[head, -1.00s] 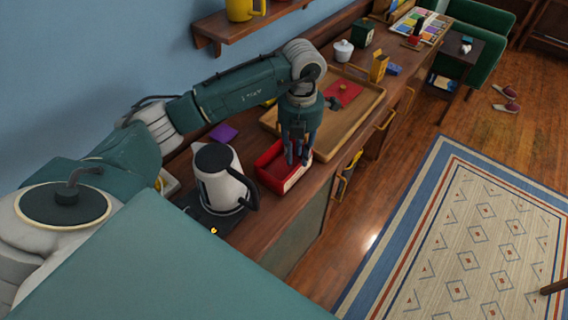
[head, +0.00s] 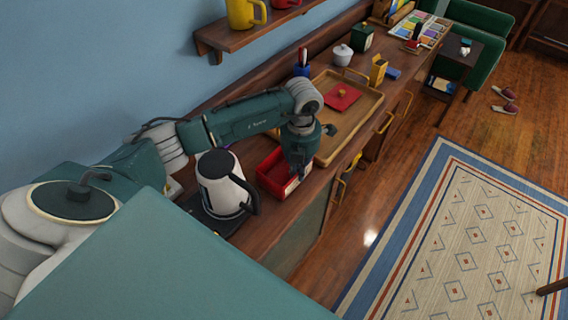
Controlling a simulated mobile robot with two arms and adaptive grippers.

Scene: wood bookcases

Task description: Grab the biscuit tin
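A red open box (head: 268,180) with a pale patch on its front side stands on the wooden sideboard, right of the kettle. A dark green lidded canister (head: 363,39) stands farther back on the same top. No label is readable, so I cannot tell which of them is the biscuit tin. My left gripper (head: 297,172) points down at the right end of the red box, its fingertips at or just over the box's edge. Whether they touch or grip it is unclear. My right gripper is out of view.
A white and black kettle (head: 222,187) stands close left of the red box. A wooden tray (head: 364,110) with a red square lies just behind it. A wall shelf (head: 235,38) with mugs hangs above.

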